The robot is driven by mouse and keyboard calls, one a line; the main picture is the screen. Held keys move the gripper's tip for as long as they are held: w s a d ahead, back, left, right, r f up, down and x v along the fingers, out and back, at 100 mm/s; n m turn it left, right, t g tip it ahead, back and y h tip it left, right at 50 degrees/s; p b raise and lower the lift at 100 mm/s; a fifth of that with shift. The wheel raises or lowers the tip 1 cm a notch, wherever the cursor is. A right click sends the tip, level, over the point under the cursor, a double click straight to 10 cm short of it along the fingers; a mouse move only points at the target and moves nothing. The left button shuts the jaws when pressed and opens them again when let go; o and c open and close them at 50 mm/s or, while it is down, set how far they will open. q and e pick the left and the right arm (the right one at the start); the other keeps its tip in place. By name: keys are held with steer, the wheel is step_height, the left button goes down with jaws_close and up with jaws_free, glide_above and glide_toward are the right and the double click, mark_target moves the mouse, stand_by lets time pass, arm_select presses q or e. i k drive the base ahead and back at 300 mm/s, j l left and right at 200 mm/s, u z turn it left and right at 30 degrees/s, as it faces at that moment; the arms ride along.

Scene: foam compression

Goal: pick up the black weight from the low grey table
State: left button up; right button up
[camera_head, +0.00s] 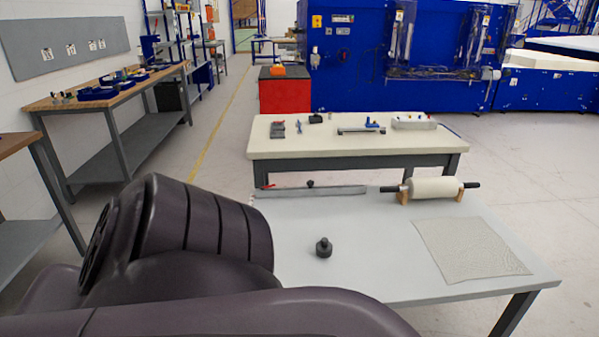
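The black weight (324,248) is a small dark cylinder with a narrower knob on top. It stands upright on the low grey table (380,270), near the middle of the table's left half. Nothing touches it. Dark purple-black links of my own arm fill the lower left of the head view and cover the table's near left part. Neither of my grippers shows, so I cannot see how far they are from the weight.
On the grey table, a white roller with black handles (435,189) rests on wooden supports at the back right. A textured sheet (470,248) lies at the right. A metal bar (310,191) lies along the back edge. A cream-topped table (350,143) stands behind.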

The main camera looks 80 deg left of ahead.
mark_target(324, 248)
steer(key=u, duration=2.15)
